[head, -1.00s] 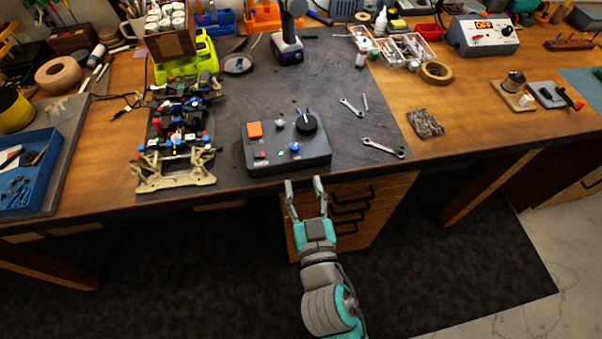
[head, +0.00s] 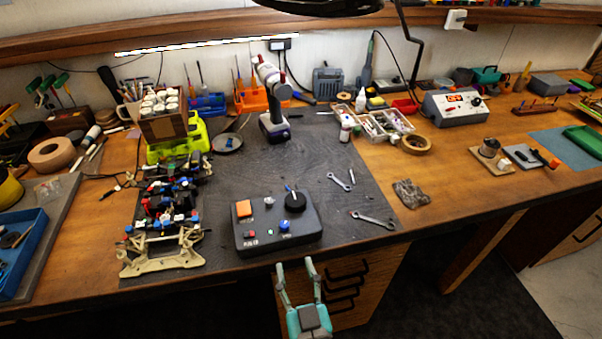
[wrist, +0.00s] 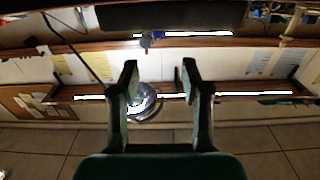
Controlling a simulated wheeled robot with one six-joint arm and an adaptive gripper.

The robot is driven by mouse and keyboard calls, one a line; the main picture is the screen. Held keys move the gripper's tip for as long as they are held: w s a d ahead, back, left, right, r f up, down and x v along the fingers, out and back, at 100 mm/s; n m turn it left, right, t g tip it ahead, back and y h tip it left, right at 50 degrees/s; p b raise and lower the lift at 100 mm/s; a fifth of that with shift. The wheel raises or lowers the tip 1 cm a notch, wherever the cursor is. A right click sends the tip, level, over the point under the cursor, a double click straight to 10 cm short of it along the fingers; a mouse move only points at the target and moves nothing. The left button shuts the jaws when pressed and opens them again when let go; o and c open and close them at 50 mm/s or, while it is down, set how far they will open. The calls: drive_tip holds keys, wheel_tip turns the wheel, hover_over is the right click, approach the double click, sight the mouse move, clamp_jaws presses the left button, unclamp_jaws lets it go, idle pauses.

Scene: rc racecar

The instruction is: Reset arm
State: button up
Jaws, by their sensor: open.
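My gripper (head: 298,272) is at the bottom middle of the head view, in front of the workbench's front edge. Its two fingers are apart with nothing between them. It points toward the bench, just in front of the dark control box (head: 276,222) and apart from it. The wrist view also shows my gripper (wrist: 160,78) open and empty. Beyond its fingers there are shelves, pinned papers, a tiled surface and a round shiny object (wrist: 143,103) that I cannot identify.
The RC car chassis (head: 165,215) lies left of the control box. Wrenches (head: 372,219) lie to its right. Drawers (head: 345,290) are under the bench behind my gripper. A lamp (head: 320,5) hangs at the top.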

drive_tip(key=s+d+f+g, duration=0.1)
drive_tip(key=s+d+f, duration=0.5)
drive_tip(key=d, duration=0.1)
drive_tip(key=s+d+m+h, duration=0.1)
drive_tip(key=s+d, duration=0.3)
drive_tip(key=s, duration=0.3)
drive_tip(key=s+d+m+g+h, duration=0.1)
drive_tip(key=s+d+h, duration=0.1)
drive_tip(key=s+d, duration=0.3)
drive_tip(key=s+d+f+m+h, duration=0.1)
drive_tip(key=s+d, duration=0.3)
drive_tip(key=s, duration=0.7)
drive_tip(key=shift+d+g+h, duration=0.3)
drive_tip(key=shift+d+h, duration=0.1)
drive_tip(key=shift+h, duration=0.1)
